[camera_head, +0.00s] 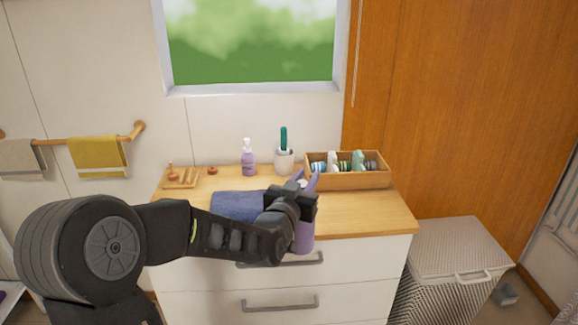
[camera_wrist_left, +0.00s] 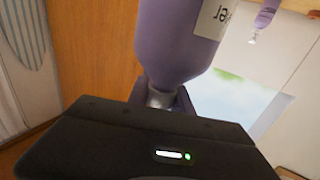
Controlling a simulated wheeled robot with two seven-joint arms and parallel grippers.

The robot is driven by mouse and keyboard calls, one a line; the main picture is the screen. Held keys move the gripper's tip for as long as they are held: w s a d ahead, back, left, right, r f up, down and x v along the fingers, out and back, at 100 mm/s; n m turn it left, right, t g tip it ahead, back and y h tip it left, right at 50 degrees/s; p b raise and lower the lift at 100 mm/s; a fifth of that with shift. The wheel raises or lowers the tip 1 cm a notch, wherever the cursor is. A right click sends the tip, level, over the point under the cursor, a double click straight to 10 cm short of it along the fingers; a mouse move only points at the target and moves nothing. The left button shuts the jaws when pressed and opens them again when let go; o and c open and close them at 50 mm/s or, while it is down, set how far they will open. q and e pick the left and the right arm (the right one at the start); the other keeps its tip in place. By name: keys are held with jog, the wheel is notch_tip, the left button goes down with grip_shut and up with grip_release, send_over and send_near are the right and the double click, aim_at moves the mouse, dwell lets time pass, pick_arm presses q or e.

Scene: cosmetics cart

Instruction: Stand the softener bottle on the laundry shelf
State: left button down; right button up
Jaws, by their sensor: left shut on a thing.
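The purple softener bottle (camera_head: 304,238) is in my left gripper (camera_head: 305,183), in front of the chest of drawers' top edge. The gripper hides much of it in the head view. The left wrist view, which looks upside down, shows its body and part of a white label (camera_wrist_left: 213,17). The fingers are shut around the narrow grey neck or cap end (camera_wrist_left: 160,96). The bottle appears roughly upright, with its body below the gripper. A white shelf edge (camera_head: 6,262) shows at the far left; I cannot tell whether it is the laundry shelf. My right gripper is out of view.
The wooden top (camera_head: 355,213) holds a folded blue towel (camera_head: 233,204), a purple pump bottle (camera_head: 248,161), a cup (camera_head: 284,160), a small wooden tray (camera_head: 182,184) and a wooden box (camera_head: 345,181) of items. A lidded hamper (camera_head: 447,245) stands right. Towels (camera_head: 97,155) hang left.

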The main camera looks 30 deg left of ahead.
pick_arm(q)
jog(key=d+f+m+h, duration=0.2)
jog(key=d+f+h, duration=0.1)
jog(key=d+f, duration=1.3)
jog(key=shift+d+f+h, duration=0.25)
jog(key=shift+d+h, duration=0.05)
jog(key=shift+h, duration=0.1)
jog(key=shift+s, duration=0.1)
